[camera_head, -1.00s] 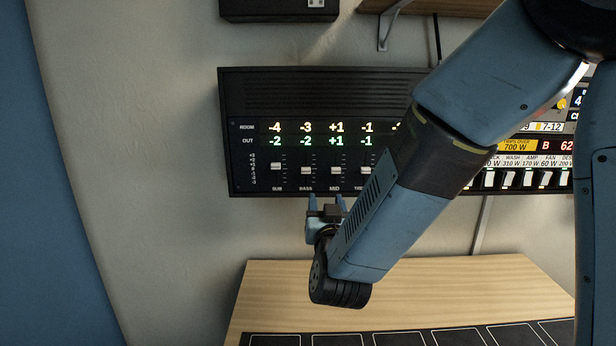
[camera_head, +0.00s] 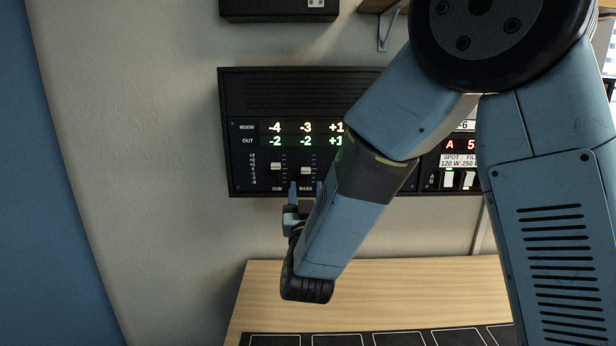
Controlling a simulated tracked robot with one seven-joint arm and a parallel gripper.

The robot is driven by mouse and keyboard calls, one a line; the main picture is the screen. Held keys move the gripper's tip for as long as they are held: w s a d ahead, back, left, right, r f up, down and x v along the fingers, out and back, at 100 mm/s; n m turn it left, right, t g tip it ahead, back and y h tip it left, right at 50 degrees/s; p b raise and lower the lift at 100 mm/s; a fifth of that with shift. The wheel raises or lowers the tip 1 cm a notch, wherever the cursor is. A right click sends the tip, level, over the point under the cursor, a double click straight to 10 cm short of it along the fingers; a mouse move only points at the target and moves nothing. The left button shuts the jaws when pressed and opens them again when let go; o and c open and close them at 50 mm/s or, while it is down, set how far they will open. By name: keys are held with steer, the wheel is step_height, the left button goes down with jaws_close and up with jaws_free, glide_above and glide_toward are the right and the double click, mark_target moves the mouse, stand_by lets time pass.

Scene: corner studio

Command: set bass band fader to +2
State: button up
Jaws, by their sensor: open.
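The black equalizer panel (camera_head: 300,92) is on the wall, with lit ROOM and OUT rows. The bass band fader (camera_head: 306,171) has a white cap, a little below the sub fader (camera_head: 276,166). The bass column reads ROOM -3 and OUT -2. My gripper (camera_head: 305,188) is open, its two blue fingers pointing up at the panel's lower edge, just below the bass cap. No contact with the cap shows. My arm hides the faders to the right of bass.
A wooden desk (camera_head: 262,290) with a dark, outlined strip (camera_head: 330,339) lies below. A switch panel (camera_head: 458,160) with white switches is at the right, partly behind my arm. A black box (camera_head: 278,8) is above. The wall left of the panel is clear.

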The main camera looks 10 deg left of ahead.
mark_target(306, 171)
steer(key=shift+x, duration=2.95)
steer(key=shift+c, duration=0.4)
jaws_close()
